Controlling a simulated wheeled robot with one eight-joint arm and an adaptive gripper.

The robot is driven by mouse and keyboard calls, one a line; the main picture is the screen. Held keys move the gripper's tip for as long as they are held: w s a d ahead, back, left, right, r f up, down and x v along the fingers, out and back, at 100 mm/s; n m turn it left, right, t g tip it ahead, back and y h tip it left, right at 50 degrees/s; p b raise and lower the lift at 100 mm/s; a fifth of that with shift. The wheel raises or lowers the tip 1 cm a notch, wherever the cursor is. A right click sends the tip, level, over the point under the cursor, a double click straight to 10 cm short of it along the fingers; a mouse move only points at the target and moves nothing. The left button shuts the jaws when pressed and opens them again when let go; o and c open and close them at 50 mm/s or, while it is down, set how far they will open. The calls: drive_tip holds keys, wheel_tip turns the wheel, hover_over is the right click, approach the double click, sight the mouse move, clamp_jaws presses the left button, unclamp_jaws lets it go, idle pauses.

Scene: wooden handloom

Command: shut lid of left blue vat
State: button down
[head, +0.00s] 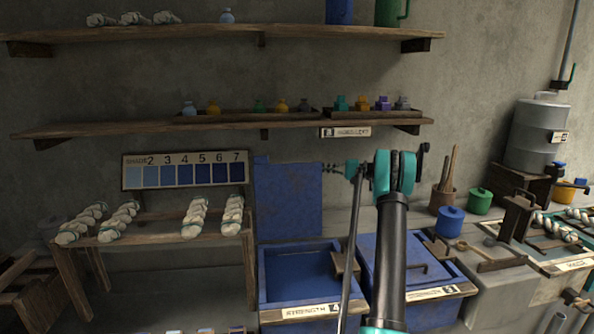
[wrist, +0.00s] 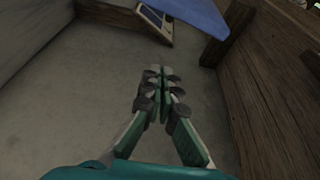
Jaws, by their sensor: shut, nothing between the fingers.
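The left blue vat (head: 262,288) stands below the shelves, open, with dark blue liquid inside. Its blue lid (head: 288,205) is raised upright behind it, near the wall. A blue surface at the top of the wrist view (wrist: 195,14) appears to be this lid. My gripper (head: 332,168) is by the lid's upper right edge in the head view, small and dark. The wrist view shows its fingers (wrist: 160,78) shut and empty, with a gap in the picture between them and the blue surface. I cannot tell whether any part touches the lid.
The right blue vat's lid (head: 418,262) is down, partly behind my arm. A wooden shelf (head: 225,130) with small jars runs above the raised lid. A shade chart (head: 185,170) hangs left of it, above a rack (head: 160,240) of yarn hanks.

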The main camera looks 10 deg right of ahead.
sight(302, 169)
drive_tip(key=shift+s+a, duration=0.2)
drive_tip(key=shift+a, duration=2.2)
drive_tip(key=shift+s+a, duration=0.15)
drive_tip(key=shift+a, duration=2.2)
